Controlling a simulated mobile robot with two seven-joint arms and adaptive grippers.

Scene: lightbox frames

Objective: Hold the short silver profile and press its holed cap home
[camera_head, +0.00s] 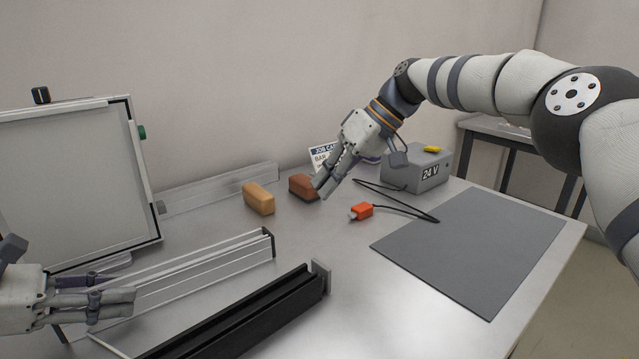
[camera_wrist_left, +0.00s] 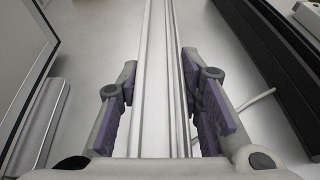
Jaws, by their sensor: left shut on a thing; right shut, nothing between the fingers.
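The silver profile (camera_head: 200,273) lies on the table at centre left, with a dark cap (camera_head: 269,242) at its right end. Any hole in the cap is too small to make out, and I cannot tell whether it sits flush. My left gripper (camera_head: 132,301) is shut on the profile near its left part. In the left wrist view the profile (camera_wrist_left: 165,60) runs between the purple finger pads of the left gripper (camera_wrist_left: 160,80). My right gripper (camera_head: 319,190) is shut and empty, beside the brown block and well apart from the cap.
A black profile (camera_head: 245,315) with a grey end plate (camera_head: 321,275) lies in front. Tan (camera_head: 259,199) and brown (camera_head: 302,187) blocks, an orange connector (camera_head: 362,211) and a 24 V box (camera_head: 417,170) stand behind. A framed panel (camera_head: 70,180) rises left.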

